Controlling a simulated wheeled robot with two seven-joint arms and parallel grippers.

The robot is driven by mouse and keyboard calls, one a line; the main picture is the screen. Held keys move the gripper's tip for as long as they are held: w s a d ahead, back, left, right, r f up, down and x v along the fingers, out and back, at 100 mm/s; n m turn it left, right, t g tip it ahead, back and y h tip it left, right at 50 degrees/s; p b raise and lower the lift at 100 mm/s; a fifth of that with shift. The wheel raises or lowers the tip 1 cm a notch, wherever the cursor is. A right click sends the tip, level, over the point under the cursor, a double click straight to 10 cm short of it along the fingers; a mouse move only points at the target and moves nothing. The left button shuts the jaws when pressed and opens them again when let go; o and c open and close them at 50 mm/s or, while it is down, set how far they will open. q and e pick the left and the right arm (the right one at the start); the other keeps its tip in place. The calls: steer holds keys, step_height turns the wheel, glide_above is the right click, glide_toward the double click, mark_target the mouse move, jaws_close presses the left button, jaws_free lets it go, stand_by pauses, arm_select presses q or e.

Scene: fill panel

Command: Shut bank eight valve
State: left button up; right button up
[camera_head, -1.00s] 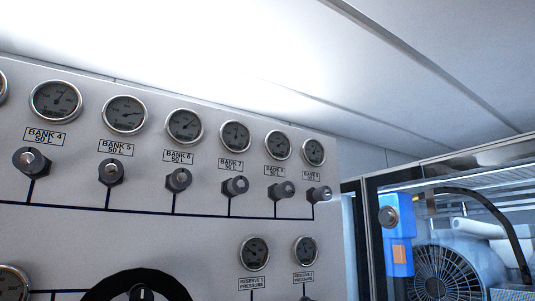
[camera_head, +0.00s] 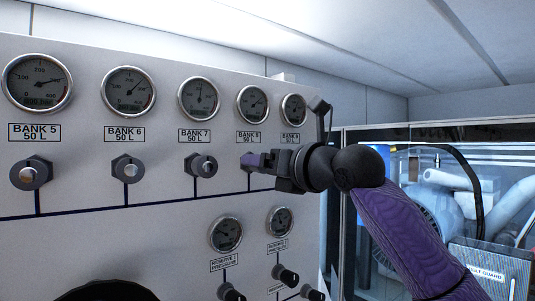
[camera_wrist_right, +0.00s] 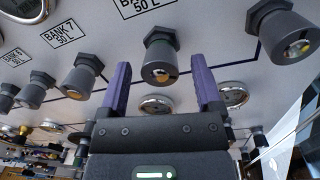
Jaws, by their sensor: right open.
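The bank eight valve (camera_wrist_right: 160,58) is a dark grey knob with a bright centre, under a label partly cut off at the top of the right wrist view. In the head view my right gripper (camera_head: 256,161) covers most or all of it, below the BANK 8 label (camera_head: 248,137). My right gripper is open, its purple fingers (camera_wrist_right: 157,88) reaching toward the panel on either side of this knob. No clear contact shows, and I cannot tell how deep the fingers reach around it. My left gripper is not in view.
The bank seven valve (camera_head: 202,165) is close on the left and the last valve of the row (camera_wrist_right: 290,38) close on the right. Reserve knobs (camera_head: 286,275) stick out below. A glazed machine enclosure (camera_head: 340,200) stands right of the panel.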

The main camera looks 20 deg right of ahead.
steer(key=shift+s, duration=0.1)
jaws_close()
